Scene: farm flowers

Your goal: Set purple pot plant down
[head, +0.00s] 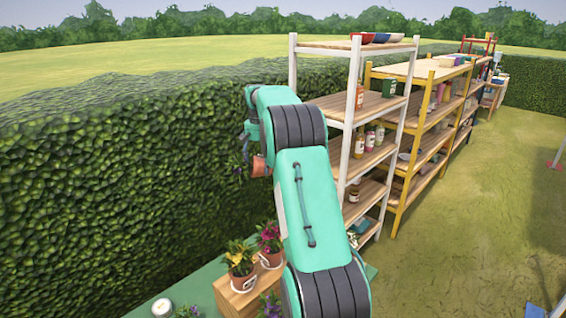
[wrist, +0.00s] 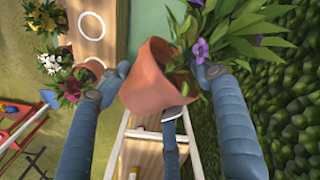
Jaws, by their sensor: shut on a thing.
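The purple pot plant has a terracotta pot (wrist: 148,82), long green leaves and purple flowers (wrist: 198,47). My gripper (wrist: 160,78) is shut on it, with blue-grey fingers on both sides of the pot in the wrist view. In the head view my gripper (head: 250,150) is out in front of the hedge, with the pot (head: 260,166) in the air above the green table. My arm hides part of the crate and the ground behind it.
White rings (wrist: 92,26) show on wood in the wrist view. A white shelf (head: 326,45) stands right of my arm, with a yellow shelf (head: 404,71) behind. The hedge (head: 110,170) borders the left.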

